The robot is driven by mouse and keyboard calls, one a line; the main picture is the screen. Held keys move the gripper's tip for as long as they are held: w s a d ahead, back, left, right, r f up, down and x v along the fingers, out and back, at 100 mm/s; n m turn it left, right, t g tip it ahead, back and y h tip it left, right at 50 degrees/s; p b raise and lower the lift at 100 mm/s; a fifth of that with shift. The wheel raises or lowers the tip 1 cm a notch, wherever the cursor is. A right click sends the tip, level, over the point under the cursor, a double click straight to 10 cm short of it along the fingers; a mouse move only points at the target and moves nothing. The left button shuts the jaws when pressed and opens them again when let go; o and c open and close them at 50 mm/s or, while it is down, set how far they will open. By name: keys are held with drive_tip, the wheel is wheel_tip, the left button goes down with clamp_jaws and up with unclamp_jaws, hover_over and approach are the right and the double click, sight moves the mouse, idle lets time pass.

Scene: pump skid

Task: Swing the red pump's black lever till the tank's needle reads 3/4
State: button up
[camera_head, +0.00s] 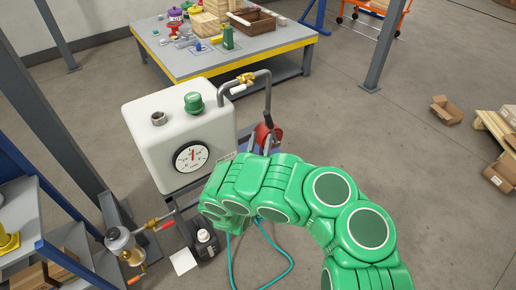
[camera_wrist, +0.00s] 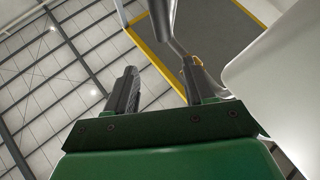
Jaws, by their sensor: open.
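The white tank (camera_head: 181,126) stands left of my arm, its round dial (camera_head: 191,156) facing me. The red needle (camera_head: 192,155) points nearly straight up, near mid-scale; the small marks are hard to read. A dark upright piece, perhaps the black lever (camera_head: 268,118), shows above my gripper. In the wrist view, my gripper (camera_wrist: 158,88) has its fingers apart with nothing between them. A dark rod (camera_wrist: 164,18), perhaps the lever or pipe, is beyond the fingertips.
A bent grey pipe (camera_head: 262,74) with a brass valve (camera_head: 245,79) runs from the tank toward the pump. A workbench (camera_head: 185,66) stands behind.

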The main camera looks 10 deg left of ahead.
drive_tip(key=shift+s+a, duration=0.15)
drive_tip(key=shift+s, duration=1.85)
drive_tip(key=shift+c, duration=0.3)
